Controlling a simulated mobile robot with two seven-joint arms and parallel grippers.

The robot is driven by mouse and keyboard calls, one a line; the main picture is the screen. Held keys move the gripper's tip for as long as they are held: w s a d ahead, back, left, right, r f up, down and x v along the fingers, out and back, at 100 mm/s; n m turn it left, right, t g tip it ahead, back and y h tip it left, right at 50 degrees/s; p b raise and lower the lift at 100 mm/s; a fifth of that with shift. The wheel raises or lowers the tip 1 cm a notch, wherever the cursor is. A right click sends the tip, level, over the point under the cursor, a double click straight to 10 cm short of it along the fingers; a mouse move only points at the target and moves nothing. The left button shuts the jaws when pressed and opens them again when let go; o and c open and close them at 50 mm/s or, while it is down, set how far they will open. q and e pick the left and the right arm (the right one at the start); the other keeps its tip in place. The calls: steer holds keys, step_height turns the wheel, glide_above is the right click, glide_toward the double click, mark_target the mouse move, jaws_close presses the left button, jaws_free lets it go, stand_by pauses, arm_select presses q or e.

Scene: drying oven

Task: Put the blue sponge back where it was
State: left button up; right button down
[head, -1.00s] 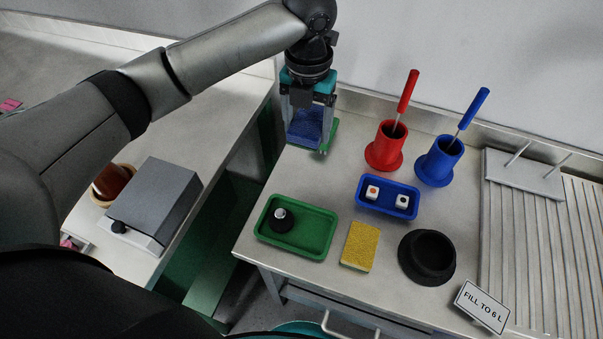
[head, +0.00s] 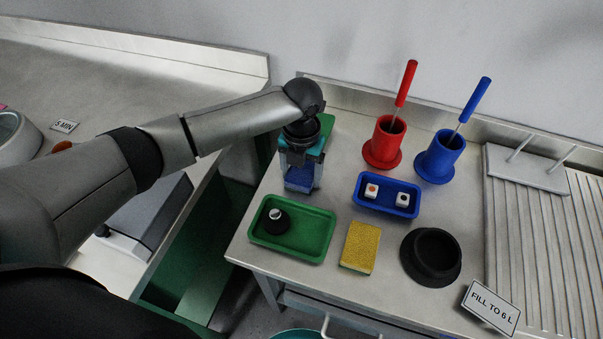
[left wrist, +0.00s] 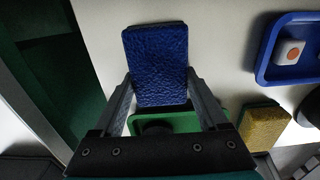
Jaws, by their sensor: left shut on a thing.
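The blue sponge (head: 299,178) is between the fingers of my left gripper (head: 301,184) in the head view, over the left part of the table. In the left wrist view the sponge (left wrist: 156,62) stretches out past the fingertips of the left gripper (left wrist: 159,85), which is shut on it. A flat green piece (head: 325,127) lies behind the gripper, partly hidden by the arm. I cannot tell whether the sponge touches the table. My right gripper is not in view.
A green tray (head: 322,250) with a black knobbed object (head: 276,222) is just in front. A yellow sponge (head: 360,246), a blue tray (head: 375,207) with two white cubes, and red (head: 385,140) and blue (head: 440,158) holders stand right. A black bowl (head: 431,255) is farther right.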

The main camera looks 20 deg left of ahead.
mark_target(302, 173)
arm_select(q)
steer(key=o, duration=1.2)
step_height(302, 173, up, 12)
steer(key=p, duration=0.2)
steer(key=shift+r+p, duration=0.15)
steer(key=shift+p, duration=0.25)
